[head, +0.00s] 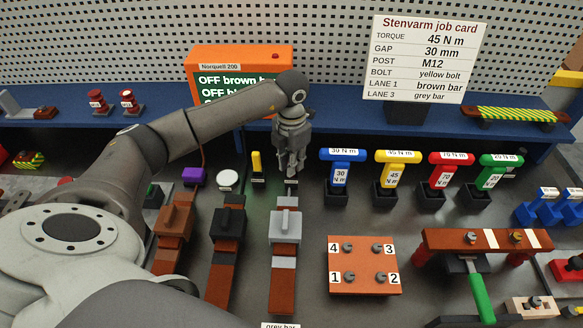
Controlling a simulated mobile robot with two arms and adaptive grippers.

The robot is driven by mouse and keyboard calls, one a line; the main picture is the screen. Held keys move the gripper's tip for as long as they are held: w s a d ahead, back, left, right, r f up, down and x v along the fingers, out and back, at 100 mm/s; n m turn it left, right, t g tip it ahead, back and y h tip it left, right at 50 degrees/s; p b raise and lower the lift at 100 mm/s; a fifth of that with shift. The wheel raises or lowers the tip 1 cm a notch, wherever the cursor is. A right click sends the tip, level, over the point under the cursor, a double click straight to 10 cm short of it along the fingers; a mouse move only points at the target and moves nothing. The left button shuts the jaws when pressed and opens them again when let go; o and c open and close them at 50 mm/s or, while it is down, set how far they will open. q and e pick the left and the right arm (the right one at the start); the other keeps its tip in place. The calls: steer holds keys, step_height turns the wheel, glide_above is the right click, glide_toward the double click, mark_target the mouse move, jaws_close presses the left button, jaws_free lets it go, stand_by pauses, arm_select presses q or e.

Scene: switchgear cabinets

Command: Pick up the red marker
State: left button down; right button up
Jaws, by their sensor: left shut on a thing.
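My left gripper (291,166) points down at the back middle of the bench, just right of a small yellow upright piece (256,162). It is shut on a slim thing, likely the red marker, but the fingers hide it and I can make out no red there. A small dark holder (290,182) with a pale label shows right under the fingertips. I cannot tell whether the held thing still stands in that holder. My right gripper is not in view.
Blue (342,170), yellow (396,172), red (449,172) and green (496,172) T-handled tools stand to the right. A white disc (228,179) and purple block (194,176) lie to the left. An orange Norquell box (235,62) and job card (428,58) stand behind.

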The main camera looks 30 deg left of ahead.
arm_select(q)
steer(key=shift+r, duration=0.15)
step_height(320, 180, up, 9)
steer(key=b, duration=0.3)
steer(key=shift+r, duration=0.4)
